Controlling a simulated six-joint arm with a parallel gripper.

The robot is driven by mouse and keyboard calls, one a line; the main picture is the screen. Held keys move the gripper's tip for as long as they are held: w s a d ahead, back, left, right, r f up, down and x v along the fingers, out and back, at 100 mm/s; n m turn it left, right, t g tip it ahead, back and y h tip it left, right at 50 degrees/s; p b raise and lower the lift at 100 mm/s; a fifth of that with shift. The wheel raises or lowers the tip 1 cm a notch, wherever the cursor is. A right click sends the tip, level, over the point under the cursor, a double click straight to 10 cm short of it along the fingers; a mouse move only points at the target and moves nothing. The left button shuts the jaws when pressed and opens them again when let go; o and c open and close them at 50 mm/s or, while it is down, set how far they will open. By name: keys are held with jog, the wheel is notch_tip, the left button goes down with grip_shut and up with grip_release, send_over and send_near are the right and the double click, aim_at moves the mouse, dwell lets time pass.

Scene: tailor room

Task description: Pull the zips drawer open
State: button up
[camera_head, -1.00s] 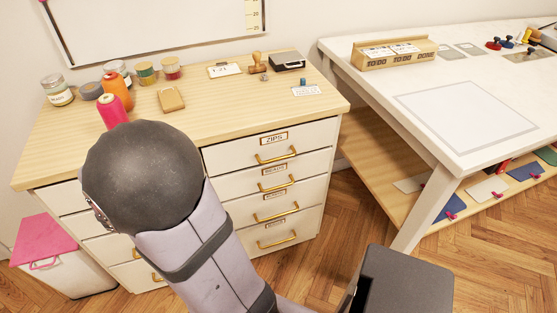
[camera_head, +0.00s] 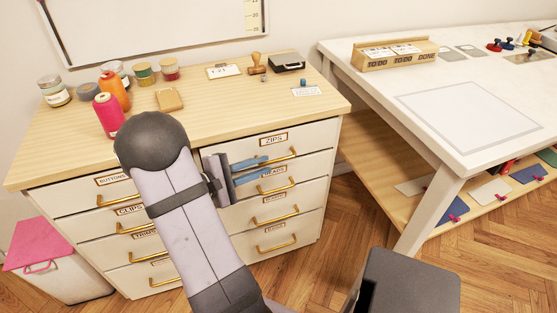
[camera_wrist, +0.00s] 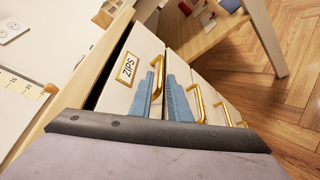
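The zips drawer (camera_head: 230,158) is the top drawer of the right column, with a ZIPS label and a gold bar handle (camera_head: 294,152). Its front looks flush with the drawers below. My gripper (camera_head: 268,166) is in front of it, with two blue fingers apart and pointing at the handle's left part. In the wrist view the drawer front (camera_wrist: 131,92) shows its label, and the gold handle (camera_wrist: 160,73) appears between the fingertips of my gripper (camera_wrist: 163,62). I cannot tell whether a finger touches it. The handle's left end is partly hidden by the upper finger in the head view.
More drawers (camera_head: 250,215) with gold handles lie below, close under the lower finger. Thread spools (camera_head: 107,117), jars and a stamp (camera_head: 257,64) stand on the wooden top. A white table (camera_head: 450,80) stands to the right. The floor before the drawers is partly clear.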

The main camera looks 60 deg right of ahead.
aim_at(278, 160)
jog(key=shift+x, duration=3.5)
jog(key=shift+c, duration=0.6)
grip_shut()
